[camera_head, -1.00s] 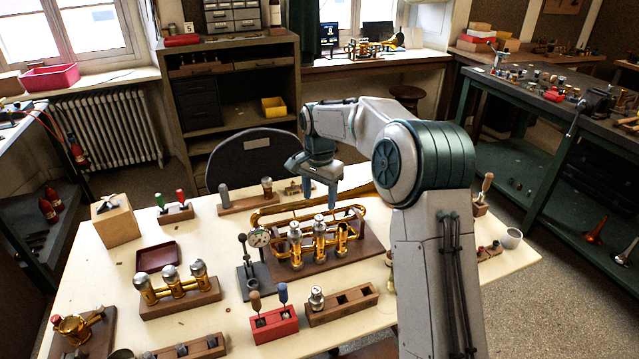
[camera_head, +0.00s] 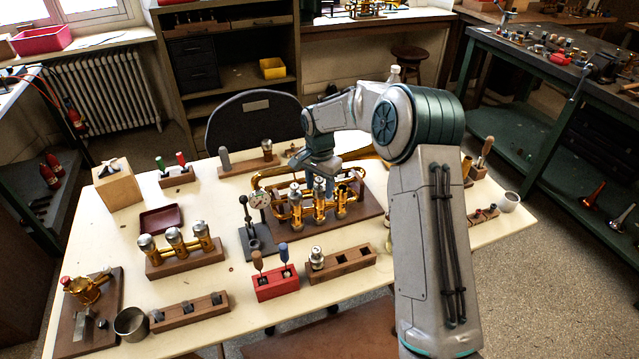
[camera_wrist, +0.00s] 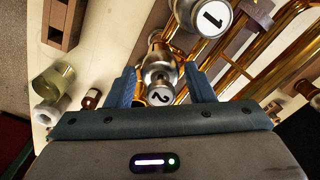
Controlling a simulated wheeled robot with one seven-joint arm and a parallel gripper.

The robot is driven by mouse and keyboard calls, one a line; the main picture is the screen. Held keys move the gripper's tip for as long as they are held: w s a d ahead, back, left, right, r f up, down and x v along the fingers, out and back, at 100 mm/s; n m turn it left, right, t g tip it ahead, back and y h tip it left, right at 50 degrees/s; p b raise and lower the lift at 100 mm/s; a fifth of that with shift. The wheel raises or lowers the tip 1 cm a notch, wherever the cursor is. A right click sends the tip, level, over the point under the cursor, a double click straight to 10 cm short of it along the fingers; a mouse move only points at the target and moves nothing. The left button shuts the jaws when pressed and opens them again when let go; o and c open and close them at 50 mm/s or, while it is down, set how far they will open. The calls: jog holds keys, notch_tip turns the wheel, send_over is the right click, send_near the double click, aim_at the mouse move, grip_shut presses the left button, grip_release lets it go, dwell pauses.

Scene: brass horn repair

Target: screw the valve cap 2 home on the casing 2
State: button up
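The horn's brass valve block (camera_head: 320,213) lies on a dark wooden board (camera_head: 368,206) in the middle of the bench. Casing 2 is its middle upright; my gripper partly hides its top in the head view. In the wrist view, a silver valve cap marked 2 (camera_wrist: 160,96) sits between the fingers of my gripper (camera_wrist: 162,88). The fingers stand on either side with gaps showing, so my gripper is open around it. A silver cap marked 1 (camera_wrist: 212,17) is on the neighbouring casing. I cannot tell how far cap 2 is seated.
A dial gauge stand (camera_head: 258,215) is left of the board. In front stand a red block with two drivers (camera_head: 276,285) and a wooden block with sockets (camera_head: 345,264). Another valve set (camera_head: 180,250) is at left. Bare tabletop shows between these.

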jog(key=c, duration=0.8)
jog(key=shift+o, duration=0.2)
jog(key=m+b, duration=0.1)
jog(key=m, duration=0.2)
jog(key=shift+f, duration=0.1)
jog(key=shift+m+b, duration=0.35)
jog(key=shift+m, duration=0.75)
jog(key=m, duration=0.3)
jog(key=shift+m, duration=1.1)
jog(key=shift+m, duration=0.8)
jog(key=m, duration=0.3)
jog(key=shift+m, duration=0.3)
